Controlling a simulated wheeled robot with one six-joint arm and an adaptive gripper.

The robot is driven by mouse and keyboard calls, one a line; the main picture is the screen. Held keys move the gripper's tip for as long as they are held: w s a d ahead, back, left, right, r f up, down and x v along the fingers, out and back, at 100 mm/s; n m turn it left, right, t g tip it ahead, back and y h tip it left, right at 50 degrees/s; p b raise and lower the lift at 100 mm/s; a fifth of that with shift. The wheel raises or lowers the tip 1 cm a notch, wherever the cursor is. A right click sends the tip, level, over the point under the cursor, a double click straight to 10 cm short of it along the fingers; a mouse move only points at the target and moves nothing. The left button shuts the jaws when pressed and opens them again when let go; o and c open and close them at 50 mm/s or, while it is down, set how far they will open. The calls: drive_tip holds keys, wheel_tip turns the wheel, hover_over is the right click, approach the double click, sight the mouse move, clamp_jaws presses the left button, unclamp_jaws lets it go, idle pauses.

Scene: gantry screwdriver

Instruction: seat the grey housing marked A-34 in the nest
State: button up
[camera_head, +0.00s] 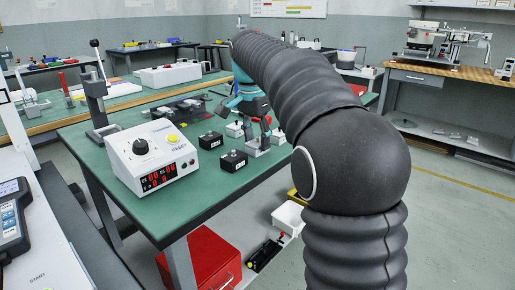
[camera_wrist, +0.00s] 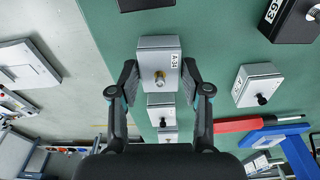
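The grey housing marked A-34 (camera_wrist: 158,65) shows in the wrist view, upper middle, with a brass-coloured piece in its face and its label at the right. My gripper (camera_wrist: 160,75) has one dark finger on each side of it. The tips are at or very near its side walls; I cannot tell whether they press on it. In the head view my gripper (camera_head: 255,108) is over the green table, just above a group of grey housings (camera_head: 256,149), whose labels are too small to read. I cannot make out the nest with certainty in either view.
Two black boxes (camera_head: 233,162) and a white control box (camera_head: 152,156) with red displays stand left of the gripper on the green table (camera_head: 190,205). In the wrist view, another grey housing (camera_wrist: 258,85), a red tool (camera_wrist: 245,124) and a blue part (camera_wrist: 275,135) lie to the right.

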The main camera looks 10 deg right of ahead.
sight(258, 141)
clamp_jaws()
drive_tip(key=shift+r+p, duration=3.45)
drive_tip(key=shift+r, duration=0.05)
drive_tip(key=shift+r+p, duration=0.3)
drive_tip(key=shift+p, duration=0.05)
